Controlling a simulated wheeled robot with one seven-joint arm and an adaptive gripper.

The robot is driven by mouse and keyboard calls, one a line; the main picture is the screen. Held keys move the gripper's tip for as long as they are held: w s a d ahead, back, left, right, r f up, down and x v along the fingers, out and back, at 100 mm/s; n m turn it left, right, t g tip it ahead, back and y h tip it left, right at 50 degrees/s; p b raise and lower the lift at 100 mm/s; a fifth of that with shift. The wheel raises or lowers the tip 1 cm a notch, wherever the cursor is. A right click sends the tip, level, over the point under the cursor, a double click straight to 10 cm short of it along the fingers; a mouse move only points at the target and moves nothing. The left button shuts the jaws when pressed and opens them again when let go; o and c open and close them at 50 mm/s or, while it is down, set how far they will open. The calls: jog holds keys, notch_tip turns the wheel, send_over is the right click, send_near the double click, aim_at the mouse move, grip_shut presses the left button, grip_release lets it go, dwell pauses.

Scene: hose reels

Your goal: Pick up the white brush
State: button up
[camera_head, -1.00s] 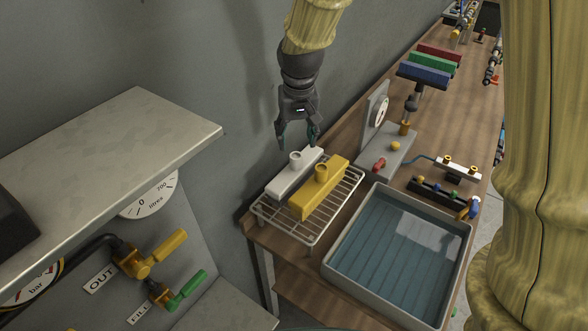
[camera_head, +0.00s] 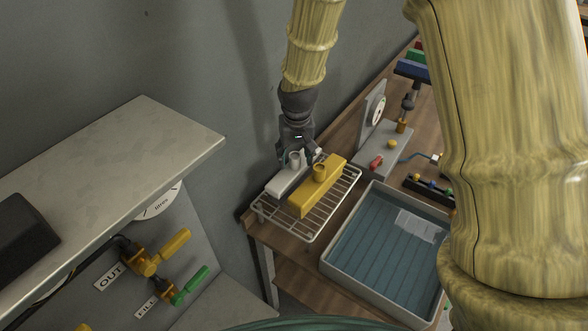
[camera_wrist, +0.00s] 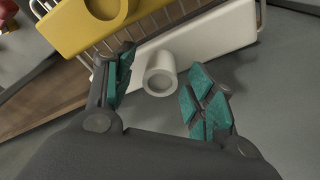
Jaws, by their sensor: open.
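The white brush (camera_head: 282,181) lies on a wire rack beside the yellow brush, its round socket (camera_head: 295,160) pointing up. My gripper (camera_head: 298,158) is directly above it, with its fingers down around the socket's height. In the wrist view, the white brush (camera_wrist: 215,38) runs across the top and its hollow socket (camera_wrist: 159,75) stands between my open fingers (camera_wrist: 158,88). The left finger looks close to the socket; a gap shows at the right finger. I cannot tell whether either finger touches it.
The yellow brush (camera_head: 318,188) sits close beside the white one on the wire rack (camera_head: 312,228). A tray of water (camera_head: 350,257) stands to the right. A gauge on a grey base (camera_head: 378,150) is behind, and the grey wall (camera_head: 215,110) is close on the left.

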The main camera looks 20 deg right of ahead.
jog(key=shift+f, duration=0.35)
jog(key=shift+r, duration=0.1)
grip_shut()
